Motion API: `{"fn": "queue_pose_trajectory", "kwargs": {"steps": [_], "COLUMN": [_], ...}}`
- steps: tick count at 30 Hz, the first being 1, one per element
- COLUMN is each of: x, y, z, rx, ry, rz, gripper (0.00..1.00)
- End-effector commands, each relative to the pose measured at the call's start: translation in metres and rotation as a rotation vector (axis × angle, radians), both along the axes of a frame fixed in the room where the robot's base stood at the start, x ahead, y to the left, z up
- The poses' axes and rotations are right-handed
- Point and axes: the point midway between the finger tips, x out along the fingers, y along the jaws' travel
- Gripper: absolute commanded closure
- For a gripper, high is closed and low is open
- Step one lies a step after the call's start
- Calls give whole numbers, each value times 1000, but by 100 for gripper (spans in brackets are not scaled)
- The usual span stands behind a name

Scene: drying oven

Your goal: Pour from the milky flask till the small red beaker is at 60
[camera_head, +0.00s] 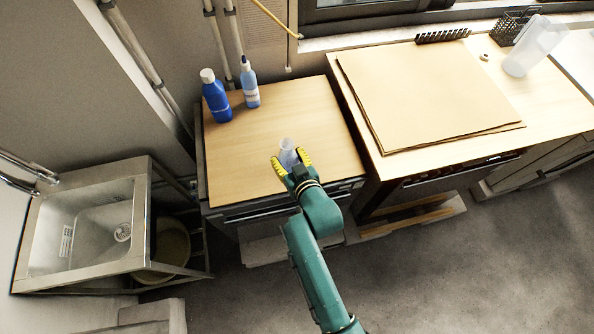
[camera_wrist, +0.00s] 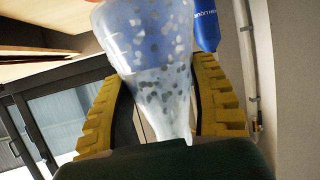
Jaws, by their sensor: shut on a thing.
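The milky flask (camera_head: 287,150) is a small, translucent, pale bluish vessel. It sits between the yellow fingers of my gripper (camera_head: 291,161), which is shut on it, above the front part of the wooden bench top. In the wrist view the flask (camera_wrist: 158,75) fills the middle, whitish with grey and pale specks, wide at the top of the picture and narrowing downward. The yellow fingers of my gripper (camera_wrist: 160,90) lie on either side of it. I cannot make out the small red beaker in either view. I cannot tell the liquid level in the flask.
Bare bench top (camera_head: 240,165) lies around my gripper. Brown sheets (camera_head: 425,95), a black rack and a clear jug (camera_head: 534,46) are on the right bench.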

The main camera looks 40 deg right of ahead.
Motion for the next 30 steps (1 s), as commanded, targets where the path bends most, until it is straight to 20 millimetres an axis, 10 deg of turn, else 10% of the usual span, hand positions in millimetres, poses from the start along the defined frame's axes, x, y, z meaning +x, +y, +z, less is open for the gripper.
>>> {"fn": "queue_pose_trajectory", "kwargs": {"steps": [12,30], "x": [1,-22], "y": [-94,-133], "z": [-31,-85], "rx": [-5,-2], "ry": [-7,-2], "rz": [-69,-99], "gripper": [79,79]}}
